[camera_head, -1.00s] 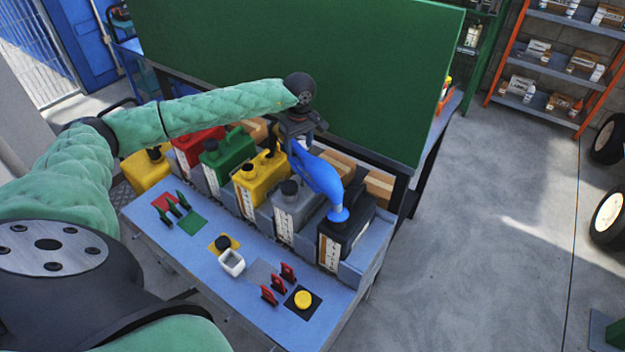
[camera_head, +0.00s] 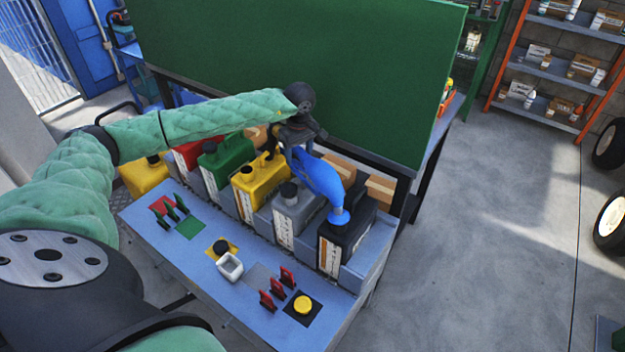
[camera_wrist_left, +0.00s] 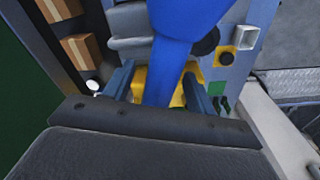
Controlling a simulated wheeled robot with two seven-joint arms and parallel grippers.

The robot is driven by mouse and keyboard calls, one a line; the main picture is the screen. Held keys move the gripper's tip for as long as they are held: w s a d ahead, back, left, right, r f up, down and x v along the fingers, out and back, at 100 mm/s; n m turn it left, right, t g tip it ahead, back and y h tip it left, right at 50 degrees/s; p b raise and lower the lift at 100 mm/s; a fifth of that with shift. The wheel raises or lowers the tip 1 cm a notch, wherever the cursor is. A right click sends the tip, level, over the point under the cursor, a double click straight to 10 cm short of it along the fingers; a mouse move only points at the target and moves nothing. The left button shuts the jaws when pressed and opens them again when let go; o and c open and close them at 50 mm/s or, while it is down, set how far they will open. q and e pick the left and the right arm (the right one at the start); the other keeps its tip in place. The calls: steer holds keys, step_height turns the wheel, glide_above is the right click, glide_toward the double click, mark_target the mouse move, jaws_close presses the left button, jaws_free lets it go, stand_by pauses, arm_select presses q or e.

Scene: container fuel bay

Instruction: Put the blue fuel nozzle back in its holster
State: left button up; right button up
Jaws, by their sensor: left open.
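The blue fuel nozzle (camera_head: 320,178) slants down to the right, with its lower end at the top of the black can (camera_head: 352,236). I cannot tell whether that end is inside the can's opening. My left gripper (camera_head: 292,151) is at the nozzle's upper end. In the left wrist view the nozzle (camera_wrist_left: 178,60) lies between the two open fingers (camera_wrist_left: 160,84). A white, square, open-topped cup (camera_head: 230,266) stands on the blue bench; it may be the holster. It also shows in the left wrist view (camera_wrist_left: 246,36). My right gripper is not in view.
Grey (camera_head: 296,216), yellow (camera_head: 257,184), green (camera_head: 225,161) and red (camera_head: 190,153) cans stand in a row on the blue bench (camera_head: 205,291). A green panel (camera_head: 300,70) rises behind. Red upright pieces (camera_head: 278,288) and a yellow button (camera_head: 303,304) sit in front.

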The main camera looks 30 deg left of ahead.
arm_select(q)
jaws_close()
steer(key=shift+r+p, duration=1.4)
steer(key=shift+r, duration=4.4)
